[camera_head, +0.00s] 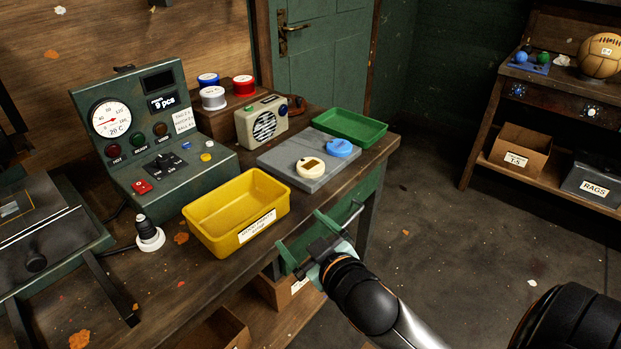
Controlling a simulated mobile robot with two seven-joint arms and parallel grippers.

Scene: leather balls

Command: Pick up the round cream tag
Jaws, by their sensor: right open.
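The round cream tag (311,174), with a small dark patch on top, lies flat on the grey slab (281,167) near the right end of the workbench. A round blue tag (339,148) lies behind it to the right on the same slab. My right gripper (306,238) is open and empty at the front edge of the bench, nearer than the cream tag and apart from it. My left gripper is not in view.
A yellow bin (205,232) stands left of the slab, close to my right gripper. A green tray (347,123) and a cream radio (261,122) stand behind the slab.

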